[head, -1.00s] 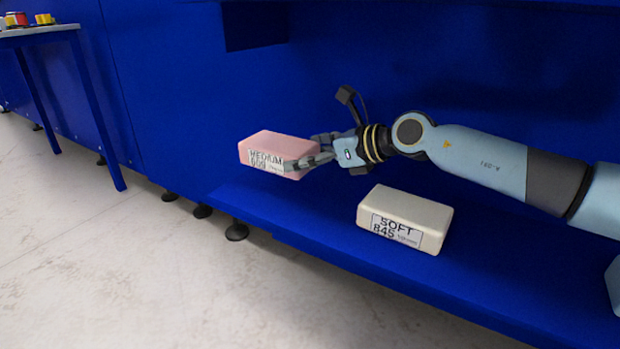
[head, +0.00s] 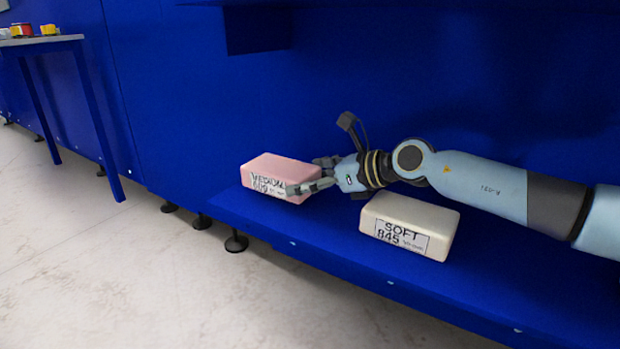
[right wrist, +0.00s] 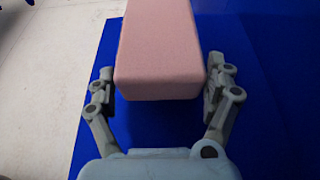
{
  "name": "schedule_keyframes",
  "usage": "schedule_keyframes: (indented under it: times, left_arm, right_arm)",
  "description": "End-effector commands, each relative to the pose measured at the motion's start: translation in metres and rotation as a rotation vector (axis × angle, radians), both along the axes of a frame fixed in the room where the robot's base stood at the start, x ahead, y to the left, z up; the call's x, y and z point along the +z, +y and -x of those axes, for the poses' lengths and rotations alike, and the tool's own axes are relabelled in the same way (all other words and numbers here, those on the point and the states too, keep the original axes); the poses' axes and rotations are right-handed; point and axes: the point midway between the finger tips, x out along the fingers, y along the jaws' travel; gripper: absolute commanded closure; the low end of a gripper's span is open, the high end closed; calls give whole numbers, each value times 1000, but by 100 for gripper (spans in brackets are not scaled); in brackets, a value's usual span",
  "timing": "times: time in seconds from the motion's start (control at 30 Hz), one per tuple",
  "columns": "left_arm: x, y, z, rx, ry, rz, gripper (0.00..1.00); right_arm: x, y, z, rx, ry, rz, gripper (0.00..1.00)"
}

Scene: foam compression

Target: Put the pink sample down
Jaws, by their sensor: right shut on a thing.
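The pink sample (head: 279,168), a block labelled MEDIUM, is at the left end of the blue shelf (head: 330,240). My right gripper (head: 306,176) is shut on it from the right side, one finger along each side. In the right wrist view the pink sample (right wrist: 160,50) sits between the two fingers of the right gripper (right wrist: 160,73), with blue surface around it. The block is level and very low over the shelf or touching it; I cannot tell which. My left gripper is not in view.
A cream block (head: 408,222) labelled SOFT lies on the shelf to the right, just below my right forearm in the picture. The shelf's front edge drops to a pale floor (head: 130,270). A small table (head: 40,40) with coloured items stands far left.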

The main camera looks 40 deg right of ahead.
Motion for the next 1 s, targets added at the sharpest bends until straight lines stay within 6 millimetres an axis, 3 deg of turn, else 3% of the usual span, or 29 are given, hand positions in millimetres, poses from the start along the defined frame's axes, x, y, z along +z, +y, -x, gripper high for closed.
schedule_keyframes:
  times: [0.33,0.37,0.47,0.77,1.0]
  left_arm:
    - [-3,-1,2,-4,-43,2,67]
    - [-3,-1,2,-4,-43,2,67]
    - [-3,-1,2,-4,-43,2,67]
    - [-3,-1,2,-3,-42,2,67]
    - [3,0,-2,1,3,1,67]
  right_arm:
    - [-8,0,0,0,0,-1,34]
    - [-8,0,0,0,0,-1,13]
    - [-8,0,0,0,1,0,0]
    - [-8,0,0,0,2,0,0]
    - [3,0,0,0,0,0,0]
